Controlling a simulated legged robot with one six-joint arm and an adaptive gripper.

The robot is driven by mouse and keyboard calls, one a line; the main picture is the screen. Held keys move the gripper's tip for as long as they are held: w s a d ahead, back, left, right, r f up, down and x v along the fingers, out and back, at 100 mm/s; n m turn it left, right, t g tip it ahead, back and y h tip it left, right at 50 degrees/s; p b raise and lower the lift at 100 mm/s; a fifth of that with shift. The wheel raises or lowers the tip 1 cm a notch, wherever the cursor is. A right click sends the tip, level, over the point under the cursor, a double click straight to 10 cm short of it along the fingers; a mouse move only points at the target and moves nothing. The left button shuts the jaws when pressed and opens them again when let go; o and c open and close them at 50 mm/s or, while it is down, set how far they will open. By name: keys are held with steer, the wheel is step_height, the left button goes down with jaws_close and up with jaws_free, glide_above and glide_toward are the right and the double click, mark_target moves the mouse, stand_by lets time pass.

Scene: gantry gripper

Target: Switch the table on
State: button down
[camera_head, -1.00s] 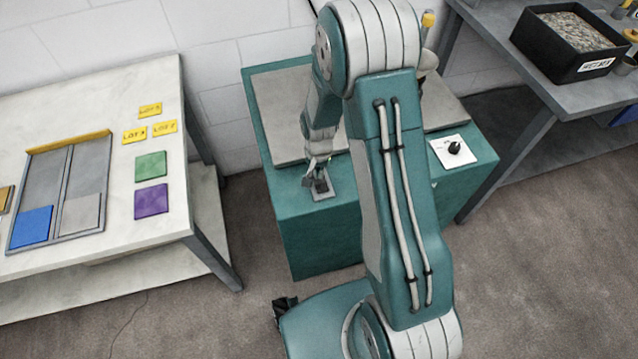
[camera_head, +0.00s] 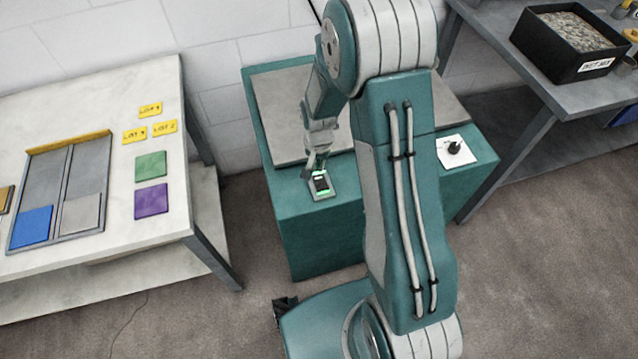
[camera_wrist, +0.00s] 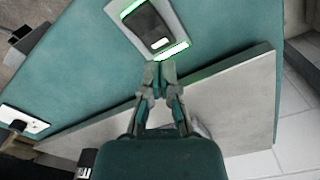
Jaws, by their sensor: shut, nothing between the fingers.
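The table (camera_head: 310,240) is a teal cabinet with a grey top plate (camera_head: 285,115). A rocker switch (camera_head: 320,184) in a light frame sits on its front strip, with green light at its edges. In the wrist view the switch (camera_wrist: 152,30) is large, with green strips lit on two sides of the frame. My gripper (camera_head: 318,165) is just behind the switch in the head view. In the wrist view my gripper (camera_wrist: 160,72) is shut and empty, its fingertips close to the frame's green edge. I cannot tell whether they touch.
A black knob on a white plate (camera_head: 454,150) is on the table's right side. A white bench (camera_head: 100,210) with coloured tiles stands left. A grey bench (camera_head: 540,100) with a black bin (camera_head: 570,45) of gravel stands right.

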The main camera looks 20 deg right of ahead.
steer(key=shift+r, duration=1.6)
step_height(320, 180, up, 18)
steer(key=n+t, duration=0.3)
glide_above(318, 178)
steer(key=s, duration=0.7)
steer(key=s+r+n+t, duration=0.2)
steer(key=s+r, duration=0.7)
steer(key=s, duration=0.5)
steer(key=shift+r+n+t, duration=0.3)
steer(key=shift+n, duration=0.2)
